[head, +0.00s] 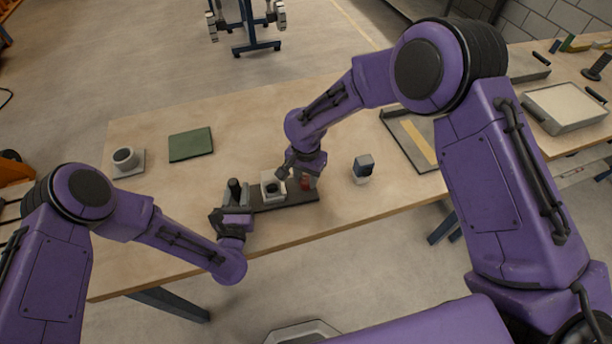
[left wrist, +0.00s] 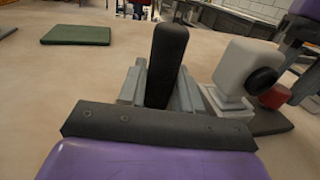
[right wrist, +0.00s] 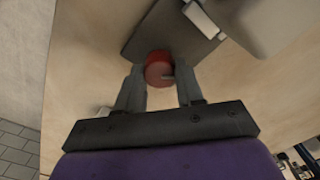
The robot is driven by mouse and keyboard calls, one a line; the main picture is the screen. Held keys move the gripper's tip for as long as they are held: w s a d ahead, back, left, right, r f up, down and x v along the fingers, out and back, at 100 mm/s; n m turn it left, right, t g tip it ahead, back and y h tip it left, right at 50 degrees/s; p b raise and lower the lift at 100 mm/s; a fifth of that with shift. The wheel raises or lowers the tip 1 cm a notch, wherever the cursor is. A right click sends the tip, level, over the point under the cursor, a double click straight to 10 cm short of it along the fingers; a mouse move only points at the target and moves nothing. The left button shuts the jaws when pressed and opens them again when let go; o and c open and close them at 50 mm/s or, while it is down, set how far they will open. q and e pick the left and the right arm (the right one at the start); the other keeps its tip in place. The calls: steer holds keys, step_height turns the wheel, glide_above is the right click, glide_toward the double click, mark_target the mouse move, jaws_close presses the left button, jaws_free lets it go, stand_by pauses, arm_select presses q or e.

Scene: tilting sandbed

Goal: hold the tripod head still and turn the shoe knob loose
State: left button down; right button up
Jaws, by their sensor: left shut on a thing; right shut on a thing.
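The tripod head is a pale block (head: 270,181) with a black round part, standing on a dark flat base (head: 285,203) near the table's front edge. An upright black handle (head: 235,187) rises at its left end. My left gripper (head: 236,208) is shut around this handle, which stands between the fingers in the left wrist view (left wrist: 168,62). The red shoe knob (head: 305,184) is at the right end. My right gripper (head: 304,177) is shut on it from above. In the right wrist view the knob (right wrist: 158,70) sits between the fingertips, and the pale block (right wrist: 275,22) is beside it.
A green pad (head: 191,144) and a grey ring-shaped part on a plate (head: 126,161) lie to the left. A small dark-topped block (head: 363,168) stands close right of my right gripper. A shallow tray (head: 390,121) is farther right. The table's front edge is close.

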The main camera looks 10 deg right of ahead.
steer(key=n, duration=1)
steer(key=shift+n, duration=0.4)
steer(key=n, duration=0.3)
steer(key=shift+n, duration=0.3)
steer(key=n, duration=0.3)
steer(key=shift+n, duration=0.3)
steer(key=n, duration=0.3)
steer(key=shift+n, duration=0.4)
steer(key=n, duration=0.6)
steer(key=shift+n, duration=0.3)
steer(key=o, duration=1.1)
steer(key=shift+c, duration=0.2)
